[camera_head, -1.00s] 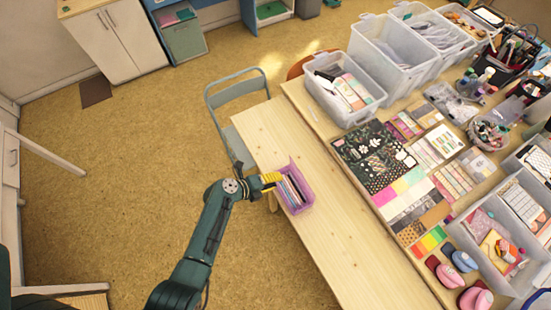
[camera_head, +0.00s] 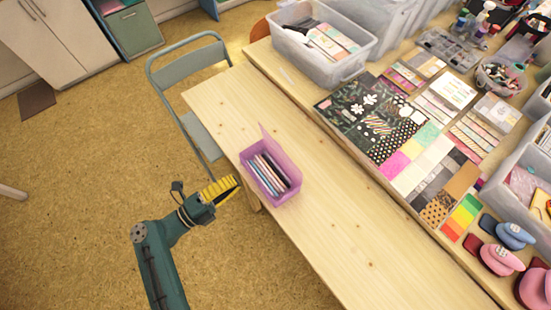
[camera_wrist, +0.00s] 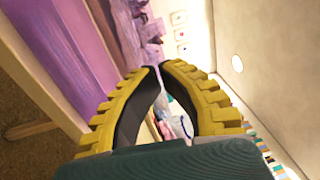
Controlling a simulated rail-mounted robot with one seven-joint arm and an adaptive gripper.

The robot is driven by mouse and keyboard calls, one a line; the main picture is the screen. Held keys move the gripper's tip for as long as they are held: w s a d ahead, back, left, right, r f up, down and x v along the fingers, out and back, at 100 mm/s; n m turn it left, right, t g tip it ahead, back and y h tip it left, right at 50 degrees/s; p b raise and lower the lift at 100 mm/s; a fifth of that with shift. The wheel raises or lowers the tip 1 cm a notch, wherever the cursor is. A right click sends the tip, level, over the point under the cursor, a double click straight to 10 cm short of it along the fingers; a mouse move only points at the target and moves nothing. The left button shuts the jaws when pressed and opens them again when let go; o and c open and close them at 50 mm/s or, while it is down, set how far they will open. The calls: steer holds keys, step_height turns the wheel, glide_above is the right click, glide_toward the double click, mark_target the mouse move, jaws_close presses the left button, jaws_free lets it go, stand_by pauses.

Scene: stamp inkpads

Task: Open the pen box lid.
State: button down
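The pen box (camera_head: 262,184) is a translucent purple box near the left edge of the light wooden table. Its lid (camera_head: 279,150) stands raised along the far side, and several pens (camera_head: 268,173) show inside. My gripper (camera_head: 236,186), with yellow ribbed fingers, is just left of the box, apart from it and off the table edge. In the wrist view, my gripper's fingertips (camera_wrist: 159,67) meet with nothing between them. A purple surface of the pen box (camera_wrist: 65,50) fills the upper left there.
The wooden table (camera_head: 345,235) is bare around the box. A grey-green folding chair (camera_head: 190,75) stands at its far left end. A second table behind holds a clear bin (camera_head: 322,62), patterned papers (camera_head: 375,125) and pink and blue punches (camera_head: 500,258).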

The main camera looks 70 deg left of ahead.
mark_target(280, 148)
steer(key=b+x, duration=0.2)
steer(key=x, duration=1.2)
steer(key=shift+a, duration=0.1)
steer(key=shift+r, duration=0.1)
